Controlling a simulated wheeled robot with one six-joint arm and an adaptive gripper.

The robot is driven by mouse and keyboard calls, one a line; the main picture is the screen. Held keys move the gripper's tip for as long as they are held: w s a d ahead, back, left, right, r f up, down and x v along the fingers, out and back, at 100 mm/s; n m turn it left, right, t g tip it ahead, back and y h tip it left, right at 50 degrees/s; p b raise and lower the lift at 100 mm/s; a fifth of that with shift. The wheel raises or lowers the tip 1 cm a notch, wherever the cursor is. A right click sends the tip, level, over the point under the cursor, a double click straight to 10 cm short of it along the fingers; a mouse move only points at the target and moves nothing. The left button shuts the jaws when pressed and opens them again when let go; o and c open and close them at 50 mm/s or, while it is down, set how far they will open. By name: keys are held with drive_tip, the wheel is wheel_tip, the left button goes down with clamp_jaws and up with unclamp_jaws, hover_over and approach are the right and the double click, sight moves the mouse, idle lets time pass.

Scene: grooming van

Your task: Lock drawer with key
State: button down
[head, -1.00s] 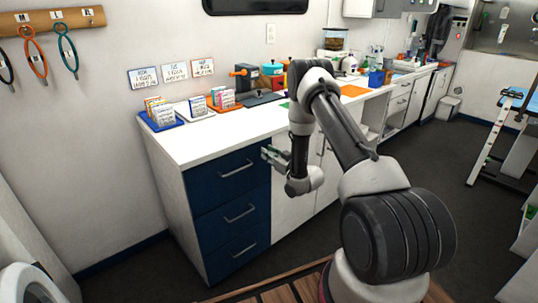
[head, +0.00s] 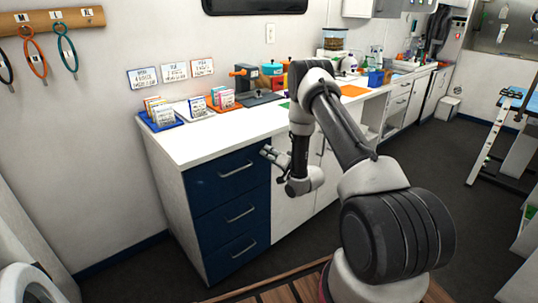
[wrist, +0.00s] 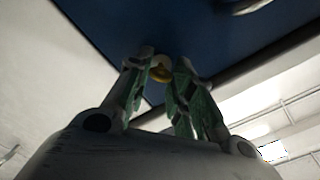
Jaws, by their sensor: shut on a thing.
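The blue drawer unit (head: 228,217) has three drawers with bar handles and stands at the left end of the white counter. All three drawers look closed. My gripper (head: 273,157) is at the right edge of the top drawer's front (head: 222,178), close to its face. In the wrist view, my gripper (wrist: 162,70) is shut on a small brass-yellow piece, seemingly the key (wrist: 160,74), between its greenish fingers. The blue drawer front (wrist: 200,35) lies just beyond the fingertips. The key's far end and the lock are hidden, so I cannot tell whether the key is inserted.
The white counter top (head: 205,146) holds card racks, a blue tray (head: 160,122) and several bottles and jars. A white cabinet front (head: 288,208) adjoins the drawers on the right. A wooden slatted platform (head: 270,292) lies in front.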

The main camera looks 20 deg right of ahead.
drive_tip(key=shift+d+f+m, duration=0.1)
drive_tip(key=shift+m, duration=3.7)
drive_tip(key=c, duration=1.2)
unclamp_jaws()
drive_tip(key=shift+c, duration=0.2)
drive_tip(key=v, duration=1.2)
